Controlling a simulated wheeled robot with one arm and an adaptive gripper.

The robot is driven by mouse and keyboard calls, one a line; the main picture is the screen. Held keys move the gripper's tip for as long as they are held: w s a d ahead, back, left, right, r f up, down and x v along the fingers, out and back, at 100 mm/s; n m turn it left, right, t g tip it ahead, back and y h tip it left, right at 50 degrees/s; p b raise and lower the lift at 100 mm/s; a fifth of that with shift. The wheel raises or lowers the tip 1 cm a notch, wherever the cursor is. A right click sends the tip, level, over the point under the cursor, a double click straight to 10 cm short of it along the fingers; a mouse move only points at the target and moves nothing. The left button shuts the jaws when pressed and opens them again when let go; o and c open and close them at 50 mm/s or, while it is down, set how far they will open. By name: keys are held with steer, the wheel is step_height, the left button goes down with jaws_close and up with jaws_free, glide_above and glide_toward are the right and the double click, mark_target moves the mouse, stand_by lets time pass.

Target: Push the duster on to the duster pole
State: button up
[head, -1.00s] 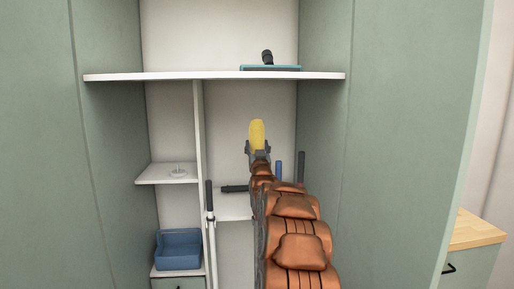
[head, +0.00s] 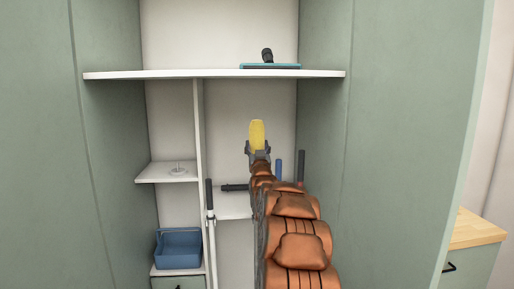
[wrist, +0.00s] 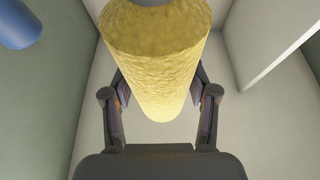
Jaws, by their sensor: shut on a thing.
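The yellow fuzzy duster (head: 257,134) is a cylinder that stands up from my gripper (head: 257,152) inside the open cabinet. In the wrist view the duster (wrist: 155,60) lies between the two fingers of my gripper (wrist: 158,88), which is shut on it. A blue cylinder end (wrist: 18,22) shows at the upper left of the wrist view, apart from the duster. Upright handles stand in the cabinet: a blue one (head: 279,168), a black one (head: 301,167) and a black-topped white pole (head: 211,230). I cannot tell which is the duster pole.
A long upper shelf (head: 200,76) runs above the duster and bears a teal flat head (head: 271,67). A divider (head: 199,130) and small shelf (head: 160,174) are on the left, with a blue basket (head: 180,250) below. A dark rod (head: 235,188) lies behind my arm.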

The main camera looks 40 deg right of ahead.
steer(key=shift+f, duration=0.35)
stand_by(0.3)
steer(key=o, duration=1.5)
steer(key=shift+c, duration=0.2)
steer(key=shift+b, duration=0.3)
steer(key=b+v, duration=0.5)
steer(key=v, duration=0.2)
